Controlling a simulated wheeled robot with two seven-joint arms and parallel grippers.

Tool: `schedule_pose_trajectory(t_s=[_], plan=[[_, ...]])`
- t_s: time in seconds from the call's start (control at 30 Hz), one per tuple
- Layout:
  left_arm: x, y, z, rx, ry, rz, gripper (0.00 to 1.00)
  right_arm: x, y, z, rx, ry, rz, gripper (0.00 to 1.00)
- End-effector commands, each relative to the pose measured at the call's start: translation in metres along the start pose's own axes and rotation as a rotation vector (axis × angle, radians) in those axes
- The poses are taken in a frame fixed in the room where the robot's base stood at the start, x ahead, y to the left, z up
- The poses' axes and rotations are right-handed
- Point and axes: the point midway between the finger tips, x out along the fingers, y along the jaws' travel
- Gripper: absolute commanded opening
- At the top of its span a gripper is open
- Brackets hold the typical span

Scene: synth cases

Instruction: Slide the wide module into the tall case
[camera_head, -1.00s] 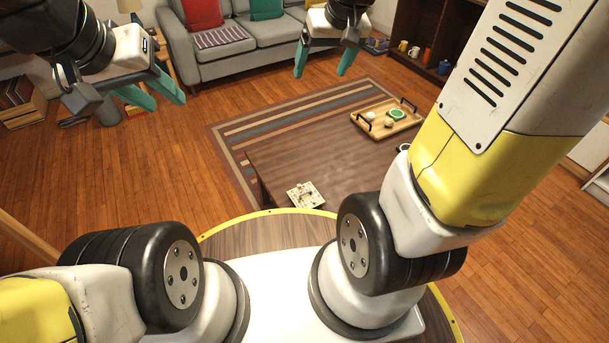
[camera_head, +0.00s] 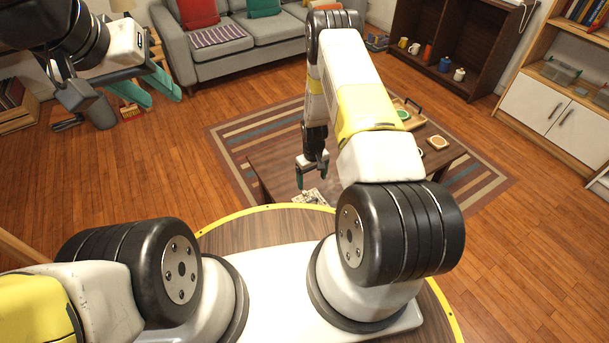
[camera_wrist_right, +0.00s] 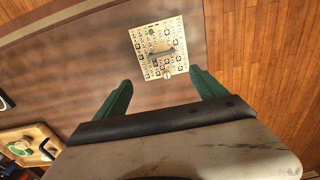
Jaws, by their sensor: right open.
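A small cream board (camera_head: 309,197) with dark square marks lies on the dark brown low table (camera_head: 277,170), near its front edge. In the right wrist view the board (camera_wrist_right: 152,35) carries a grey bar-like part and a round knob. I cannot pick out the wide module or the tall case with certainty. My right gripper (camera_head: 311,179) points down above the board; in the right wrist view its teal fingers (camera_wrist_right: 161,78) are apart with nothing between them, the board lying beyond the tips. My left gripper (camera_head: 164,98) is open and empty, high at the upper left.
A wooden tray (camera_head: 416,122) with a green round item stands at the table's far right, with a small square coaster (camera_head: 437,142) nearer. A striped rug (camera_head: 228,131) lies under the table. A grey sofa (camera_head: 190,62) and shelves stand behind. The table's left part is bare.

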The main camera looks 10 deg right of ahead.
Motion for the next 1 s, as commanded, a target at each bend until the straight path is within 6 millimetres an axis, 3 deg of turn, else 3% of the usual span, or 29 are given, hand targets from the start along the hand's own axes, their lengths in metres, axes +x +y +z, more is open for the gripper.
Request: schedule_pose_trajectory(t_s=[0.1,0.7,1.0], plan=[[0.000,0.000,0.000,0.000,0.000,0.000,0.36,0.024,-0.003,0.010,-0.014,-0.015,-0.001,0.82],[0.000,0.000,0.000,0.000,0.000,0.000,0.36,0.100,-0.007,0.016,-0.018,-0.019,-0.002,0.82],[0.000,0.000,0.000,0.000,0.000,0.000,0.36,0.107,-0.007,0.015,-0.018,-0.018,-0.002,0.82]])
